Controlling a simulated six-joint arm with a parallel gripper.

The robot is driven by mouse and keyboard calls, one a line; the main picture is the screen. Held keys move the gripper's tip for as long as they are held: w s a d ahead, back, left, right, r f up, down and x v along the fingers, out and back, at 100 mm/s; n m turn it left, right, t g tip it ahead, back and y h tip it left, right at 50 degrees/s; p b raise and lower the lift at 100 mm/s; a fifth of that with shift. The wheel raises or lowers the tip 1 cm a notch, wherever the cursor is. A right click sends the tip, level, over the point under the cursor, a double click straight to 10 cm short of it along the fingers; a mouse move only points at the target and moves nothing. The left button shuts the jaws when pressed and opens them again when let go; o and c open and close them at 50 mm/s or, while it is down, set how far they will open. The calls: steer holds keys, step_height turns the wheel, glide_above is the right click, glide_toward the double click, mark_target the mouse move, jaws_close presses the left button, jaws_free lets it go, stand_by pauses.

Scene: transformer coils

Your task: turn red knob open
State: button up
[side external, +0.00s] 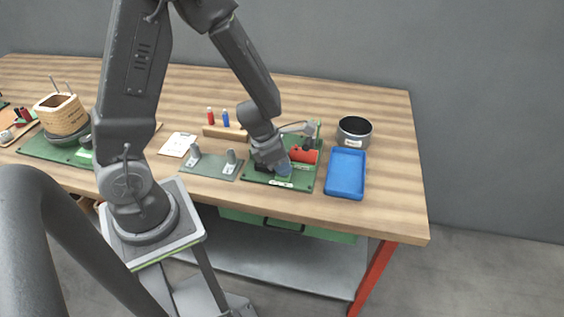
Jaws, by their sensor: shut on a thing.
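A small green board (308,182) near the table's front edge carries a red part (305,156), which I take to be the red knob. My gripper (281,168) reaches down over this board from the upper left, its tip right beside the red part's left end. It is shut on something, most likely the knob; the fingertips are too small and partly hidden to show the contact. A bluish round part (284,172) shows just below the gripper's tip. How far the knob is turned cannot be told.
A blue tray (346,174) and a grey metal pot (355,131) stand right of the board. A grey-green plate with two metal brackets (212,164) lies to its left. Small red (210,116) and blue (226,118) pieces stand behind. The table's right end is clear.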

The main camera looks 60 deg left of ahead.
steer(key=shift+n, duration=0.6)
steer(key=shift+n+y, duration=0.4)
steer(key=shift+n, duration=0.1)
steer(key=o, duration=0.9)
steer(key=shift+o, duration=0.2)
steer(key=shift+m, duration=0.3)
